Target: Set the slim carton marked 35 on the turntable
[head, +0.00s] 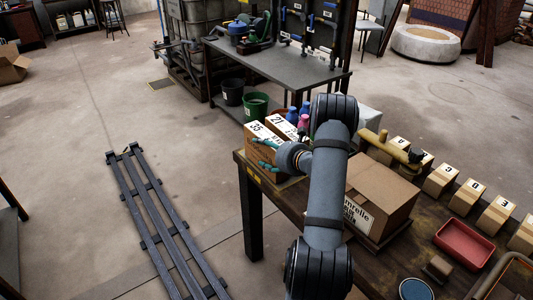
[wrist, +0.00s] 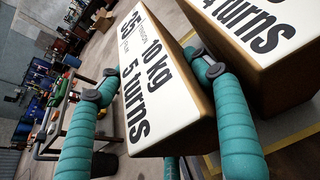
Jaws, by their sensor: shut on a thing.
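The slim carton marked 35 (head: 255,131) stands at the near left corner of the dark table, its white label facing up. In the wrist view the carton (wrist: 160,75) fills the middle, its label also reading 10 kg and 5 turns. My gripper (head: 263,154) is shut on it, one teal finger on each side; the fingers show in the wrist view (wrist: 155,78). Whether its underside touches the surface is hidden. A blue-grey round disc (head: 415,289) lies at the bottom right; I cannot tell whether it is the turntable.
A similar carton marked 21 (head: 278,122) stands close beside it; it also shows in the wrist view (wrist: 275,50). Bottles stand behind the cartons.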

